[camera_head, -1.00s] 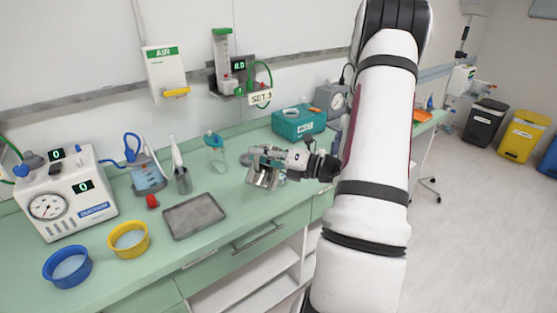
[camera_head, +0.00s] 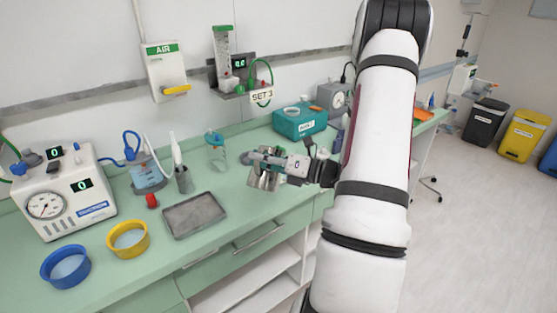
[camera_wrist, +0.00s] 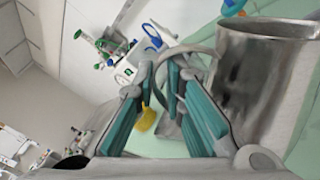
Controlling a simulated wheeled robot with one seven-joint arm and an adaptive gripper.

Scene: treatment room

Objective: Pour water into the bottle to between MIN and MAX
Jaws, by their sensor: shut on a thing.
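A shiny metal jug (camera_wrist: 262,75) is held by its curved handle between the teal-padded fingers of my gripper (camera_wrist: 160,78). In the head view my gripper (camera_head: 262,162) and the jug (camera_head: 262,181) are over the green counter, just right of a clear bottle (camera_head: 217,156). The bottle stands upright with a teal-blue top. Any MIN and MAX marks and its water level are too small to read. The jug looks about upright, its inside is not seen, and no stream of water shows.
A grey tray (camera_head: 194,214), a yellow bowl (camera_head: 128,239) and a blue bowl (camera_head: 66,267) lie to the left. A suction unit (camera_head: 66,195) and a water jar (camera_head: 148,173) stand behind them. A teal box (camera_head: 300,122) stands behind my gripper. A flowmeter (camera_head: 223,55) hangs on the wall.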

